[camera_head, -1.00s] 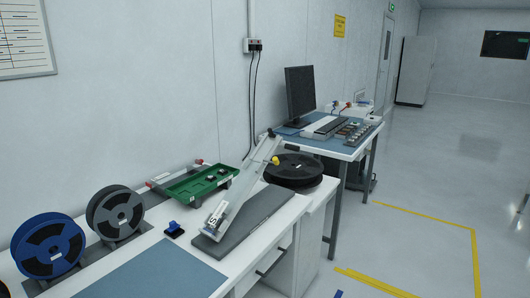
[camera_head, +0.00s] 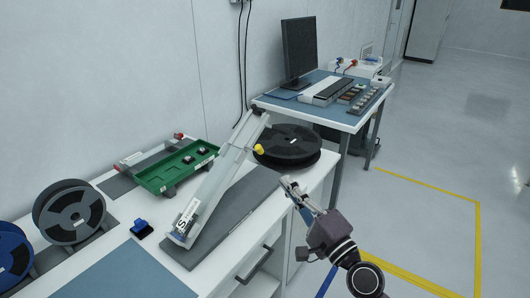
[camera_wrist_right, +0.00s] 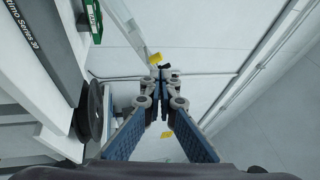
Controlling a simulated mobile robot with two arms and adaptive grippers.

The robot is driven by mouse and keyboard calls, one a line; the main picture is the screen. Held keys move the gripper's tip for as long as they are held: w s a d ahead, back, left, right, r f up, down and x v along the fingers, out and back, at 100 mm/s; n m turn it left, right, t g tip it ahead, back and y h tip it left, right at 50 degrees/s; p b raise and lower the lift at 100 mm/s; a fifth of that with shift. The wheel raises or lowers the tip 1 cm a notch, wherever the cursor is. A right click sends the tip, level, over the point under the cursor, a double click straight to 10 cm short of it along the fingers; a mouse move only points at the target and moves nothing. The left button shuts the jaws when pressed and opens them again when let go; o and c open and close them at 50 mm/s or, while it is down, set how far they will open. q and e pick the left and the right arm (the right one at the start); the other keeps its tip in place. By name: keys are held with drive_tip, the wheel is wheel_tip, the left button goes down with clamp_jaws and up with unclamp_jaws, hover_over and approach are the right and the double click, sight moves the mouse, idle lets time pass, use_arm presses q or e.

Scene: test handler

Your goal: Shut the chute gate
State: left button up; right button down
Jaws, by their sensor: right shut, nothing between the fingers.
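The chute (camera_head: 215,185) is a pale sloped channel on a dark grey base (camera_head: 245,200), rising toward the back. A yellow knob (camera_head: 259,149) sticks out from the right side of its upper part. I cannot make out the gate's position. My right gripper (camera_head: 289,184) is shut and empty, to the right of the chute and below the knob in the picture, apart from it. In the right wrist view the closed fingertips (camera_wrist_right: 160,72) show just below a yellow piece (camera_wrist_right: 155,58), likely the knob. My left gripper is not in view.
A black reel (camera_head: 287,143) lies behind the chute, close to my right gripper. A green tray (camera_head: 176,170) and a small blue part (camera_head: 141,228) are left of the chute. Grey and blue reels stand at far left. A second table (camera_head: 340,118) holds a monitor (camera_head: 299,50).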

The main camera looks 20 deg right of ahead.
sight(260, 151)
drive_tip(key=p+x, duration=0.2)
drive_tip(key=x, duration=0.7)
drive_tip(key=shift+w, duration=0.25)
drive_tip(key=shift+w+a+p, duration=0.1)
drive_tip(key=shift+w+p, duration=0.2)
drive_tip(key=shift+w, duration=0.25)
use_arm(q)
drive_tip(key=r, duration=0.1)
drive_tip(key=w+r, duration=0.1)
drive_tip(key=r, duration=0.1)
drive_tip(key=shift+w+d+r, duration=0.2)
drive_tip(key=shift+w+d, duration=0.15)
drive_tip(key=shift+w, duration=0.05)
use_arm(e)
drive_tip(key=shift+w, duration=0.1)
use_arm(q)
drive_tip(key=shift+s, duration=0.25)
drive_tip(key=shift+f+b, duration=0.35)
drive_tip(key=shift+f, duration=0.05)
use_arm(e)
drive_tip(key=w+a, duration=0.1)
drive_tip(key=w, duration=0.1)
drive_tip(key=w+a, duration=0.2)
drive_tip(key=shift+a, duration=0.1)
